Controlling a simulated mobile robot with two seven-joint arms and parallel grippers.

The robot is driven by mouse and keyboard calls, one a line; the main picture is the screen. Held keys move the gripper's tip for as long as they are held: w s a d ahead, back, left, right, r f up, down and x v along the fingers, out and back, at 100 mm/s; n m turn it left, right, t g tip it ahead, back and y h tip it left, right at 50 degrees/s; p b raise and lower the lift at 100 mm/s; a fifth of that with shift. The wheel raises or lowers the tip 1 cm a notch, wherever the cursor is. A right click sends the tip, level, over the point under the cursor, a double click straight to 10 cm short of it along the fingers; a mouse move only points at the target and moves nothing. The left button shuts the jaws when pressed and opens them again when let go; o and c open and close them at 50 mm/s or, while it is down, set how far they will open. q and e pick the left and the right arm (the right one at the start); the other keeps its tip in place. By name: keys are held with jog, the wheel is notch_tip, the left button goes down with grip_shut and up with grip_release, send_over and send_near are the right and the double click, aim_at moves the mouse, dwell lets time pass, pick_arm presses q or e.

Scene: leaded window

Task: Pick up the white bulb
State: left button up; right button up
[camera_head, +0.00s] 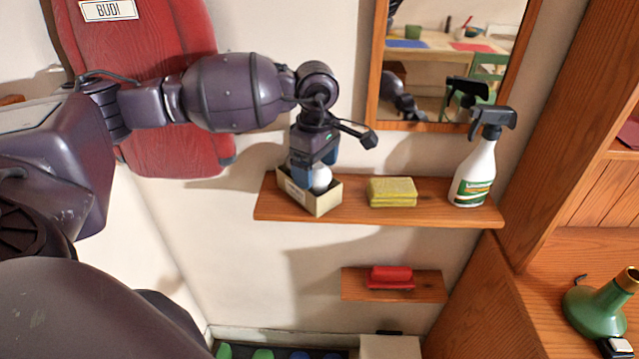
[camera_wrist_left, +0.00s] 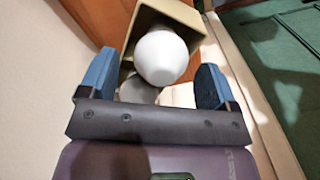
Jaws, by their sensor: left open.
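The white bulb (camera_head: 321,178) sits in a small open beige box (camera_head: 322,203) at the left end of the upper wooden shelf. In the left wrist view the bulb (camera_wrist_left: 160,57) shows its rounded white end, with the box (camera_wrist_left: 186,16) around and behind it. My left gripper (camera_head: 313,170) is open above the box, its blue fingers pointing down. In the wrist view the fingers of the left gripper (camera_wrist_left: 157,72) stand on either side of the bulb, with a gap visible on each side. A greyish round shape beside the bulb is partly hidden and unclear. My right gripper is not visible.
On the shelf (camera_head: 420,212) are a yellow sponge stack (camera_head: 391,192) and a spray bottle (camera_head: 477,170). A smaller shelf below holds a red object (camera_head: 390,277). A mirror (camera_head: 425,70) hangs above.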

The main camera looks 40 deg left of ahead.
pick_arm(q)
jog(key=shift+f, duration=0.75)
jog(key=shift+r, duration=0.1)
jog(key=c, duration=0.8)
